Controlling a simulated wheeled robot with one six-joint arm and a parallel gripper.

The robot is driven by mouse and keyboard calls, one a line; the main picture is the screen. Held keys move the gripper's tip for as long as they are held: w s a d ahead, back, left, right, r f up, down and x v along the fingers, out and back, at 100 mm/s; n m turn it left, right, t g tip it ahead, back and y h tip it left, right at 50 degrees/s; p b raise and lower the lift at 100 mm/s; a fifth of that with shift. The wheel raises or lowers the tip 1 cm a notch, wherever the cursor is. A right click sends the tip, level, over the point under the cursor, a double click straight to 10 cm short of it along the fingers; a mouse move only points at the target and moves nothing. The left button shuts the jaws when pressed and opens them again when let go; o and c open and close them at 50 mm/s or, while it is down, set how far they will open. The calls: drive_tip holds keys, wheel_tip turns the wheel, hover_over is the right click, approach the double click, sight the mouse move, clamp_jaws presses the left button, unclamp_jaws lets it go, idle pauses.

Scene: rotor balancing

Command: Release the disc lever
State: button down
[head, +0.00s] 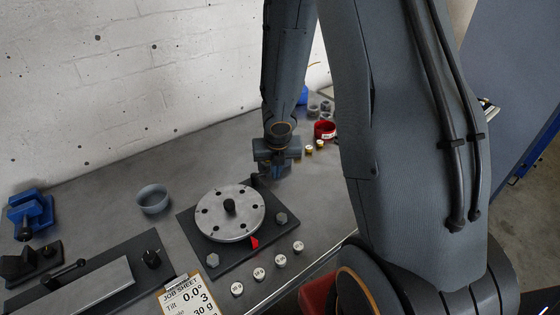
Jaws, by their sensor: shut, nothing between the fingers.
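The grey metal disc (215,222) with several dark holes and a black centre hub (230,206) sits on a dark base plate (195,241). My gripper (272,178) is shut and empty, pointing down just beyond the disc's far right edge. A small dark part (257,181), possibly the disc lever, shows close beside the fingers. I cannot tell whether they touch it, nor how the lever is set.
Several labelled weights (259,273) line the bench's front edge. A job sheet (187,298) lies near a dark levelling unit (152,258). A grey bowl (153,200) and blue vise (30,214) stand left. A red cup (325,129) and brass pieces (308,149) lie behind my gripper.

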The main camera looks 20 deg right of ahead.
drive_tip(key=s+d+p+v, duration=0.1)
drive_tip(key=s+p+v, duration=0.1)
drive_tip(key=p+v, duration=0.5)
drive_tip(key=shift+p+v, duration=0.3)
drive_tip(key=shift+v, duration=1.3)
drive_tip(key=shift+d, duration=0.15)
drive_tip(key=s+a+m+g+b, duration=0.1)
drive_tip(key=s+a+m+b, duration=0.2)
drive_tip(key=m, duration=1.3)
drive_tip(key=s+a+f+m+y+b, duration=0.1)
drive_tip(key=s+a+m+b, duration=0.3)
drive_tip(key=m, duration=1.2)
drive_tip(key=shift+s+m+g+b, duration=0.4)
drive_tip(key=shift+s+b, duration=1.05)
drive_tip(key=shift+b, duration=0.8)
